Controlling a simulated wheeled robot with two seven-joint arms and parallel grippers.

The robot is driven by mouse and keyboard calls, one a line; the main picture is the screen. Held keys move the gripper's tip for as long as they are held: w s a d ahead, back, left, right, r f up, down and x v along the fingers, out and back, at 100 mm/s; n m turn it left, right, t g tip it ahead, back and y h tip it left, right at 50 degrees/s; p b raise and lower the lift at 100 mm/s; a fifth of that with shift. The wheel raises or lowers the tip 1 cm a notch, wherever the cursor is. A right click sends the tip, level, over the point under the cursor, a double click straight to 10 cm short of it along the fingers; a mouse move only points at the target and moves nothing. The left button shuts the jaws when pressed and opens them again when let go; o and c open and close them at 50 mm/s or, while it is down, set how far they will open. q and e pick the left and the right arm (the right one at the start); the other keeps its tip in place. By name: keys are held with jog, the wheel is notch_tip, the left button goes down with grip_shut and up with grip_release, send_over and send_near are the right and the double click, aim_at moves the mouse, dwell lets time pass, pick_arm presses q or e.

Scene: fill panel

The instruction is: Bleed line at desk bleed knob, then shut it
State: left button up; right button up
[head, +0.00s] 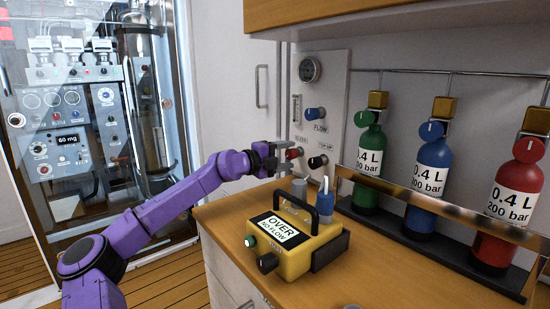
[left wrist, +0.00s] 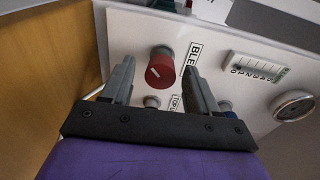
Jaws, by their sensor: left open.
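The red bleed knob (head: 293,153) is on the white wall panel (head: 325,95) above the desk. In the left wrist view the red knob (left wrist: 160,70) shows a white pointer line and lies between the two fingers in the picture. Its label, starting "BLE", is partly hidden by a finger. My left gripper (head: 281,158) is open and empty, just left of the knob in the head view. Its fingers (left wrist: 157,82) flank the knob in the left wrist view; I cannot tell whether they touch it. My right gripper is not in view.
A blue flow knob (head: 316,113), a black top-up knob (head: 317,162) and a round gauge (head: 310,69) share the panel. Below, a yellow meter (head: 297,255) reading "OVER NO FLOW" stands on the desk. Green (head: 368,165), blue (head: 430,180) and red (head: 512,210) bottles stand right behind a rail.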

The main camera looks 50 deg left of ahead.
pick_arm(q)
jog(key=s, duration=0.3)
jog(key=s+a, duration=0.1)
jog(key=s, duration=0.5)
jog(key=shift+a+r, duration=0.15)
jog(key=shift+r, duration=0.1)
dwell(6.8)
